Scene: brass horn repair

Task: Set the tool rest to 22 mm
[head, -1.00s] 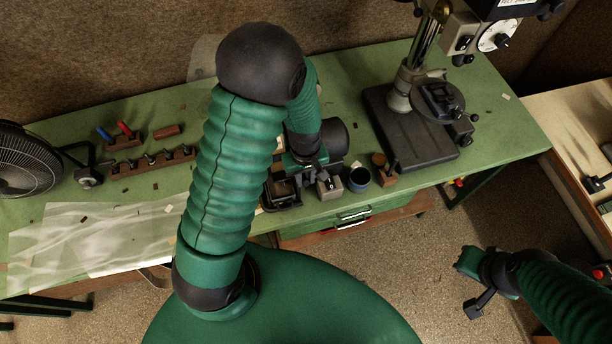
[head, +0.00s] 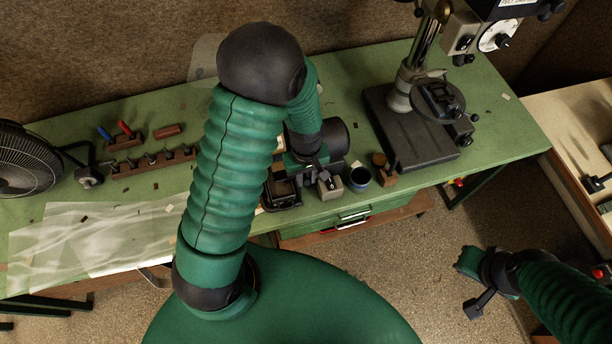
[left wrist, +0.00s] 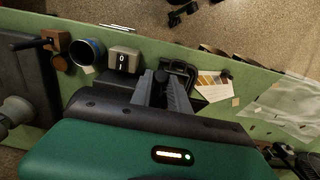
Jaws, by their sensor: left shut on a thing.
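My left gripper (head: 303,160) reaches down at the dark bench machine (head: 335,138), which has a rounded motor-like end. In the left wrist view my left gripper's grey fingers (left wrist: 166,96) are shut on a small dark knob (left wrist: 162,76). Beside it stands a pale block with a dark window (left wrist: 122,60) that seems to read 0; it also shows in the head view (head: 329,188). The tool rest itself I cannot pick out with certainty, as my arm and hand cover much of the machine. My right gripper (head: 470,282) hangs over the floor, away from the bench; its jaw state is unclear.
A blue-rimmed cup (head: 359,179) and a wooden block (head: 386,177) stand right of the pale block. A drill-press-like stand (head: 410,130) is at right. A fan (head: 25,160) and tool racks (head: 150,162) are at left.

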